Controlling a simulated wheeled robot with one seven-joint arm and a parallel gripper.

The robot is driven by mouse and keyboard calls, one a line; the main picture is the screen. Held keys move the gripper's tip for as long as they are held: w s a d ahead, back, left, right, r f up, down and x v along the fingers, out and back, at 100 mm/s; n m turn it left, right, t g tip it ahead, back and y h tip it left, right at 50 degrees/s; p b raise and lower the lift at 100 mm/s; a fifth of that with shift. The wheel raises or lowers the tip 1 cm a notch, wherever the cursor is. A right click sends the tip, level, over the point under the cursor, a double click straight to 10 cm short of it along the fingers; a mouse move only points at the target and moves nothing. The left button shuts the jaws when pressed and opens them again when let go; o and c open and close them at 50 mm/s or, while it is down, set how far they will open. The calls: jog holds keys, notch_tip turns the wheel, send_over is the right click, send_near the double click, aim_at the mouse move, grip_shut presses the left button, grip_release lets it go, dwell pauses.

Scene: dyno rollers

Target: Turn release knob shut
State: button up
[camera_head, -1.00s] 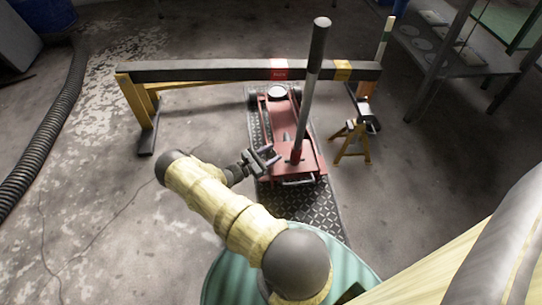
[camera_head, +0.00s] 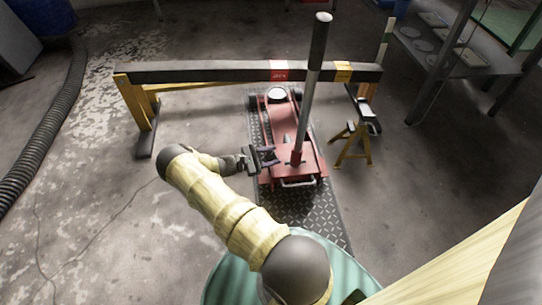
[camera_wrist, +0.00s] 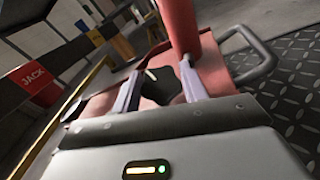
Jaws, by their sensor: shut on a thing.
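The red floor jack (camera_head: 292,148) stands on the floor with its long handle (camera_head: 308,92) leaning upward. In the wrist view, the release knob (camera_wrist: 162,86) is a black, lobed piece on the jack's red body (camera_wrist: 222,62), close to the foot of the red handle socket (camera_wrist: 181,28). My gripper (camera_head: 272,157) reaches the jack from the left, near the handle's foot. In the wrist view, my gripper's two pale fingers (camera_wrist: 158,92) lie on either side of the knob, shut on it. The knob is too small to make out in the head view.
A dark beam (camera_head: 215,73) on yellow legs crosses behind the jack. A yellow jack stand (camera_head: 353,145) stands to the right. A metal bar handle (camera_wrist: 262,58) projects from the jack's body. Diamond plate (camera_head: 312,208) lies under the jack. Floor on the left is open.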

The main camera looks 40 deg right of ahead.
jog(key=o, duration=1)
jog(key=shift+w+a+r+p, duration=0.1)
jog(key=shift+w+a+p, duration=0.15)
jog(key=shift+a, duration=0.2)
jog(key=p+v, duration=0.4)
jog(key=v, duration=1.2)
jog(key=shift+a, duration=0.2)
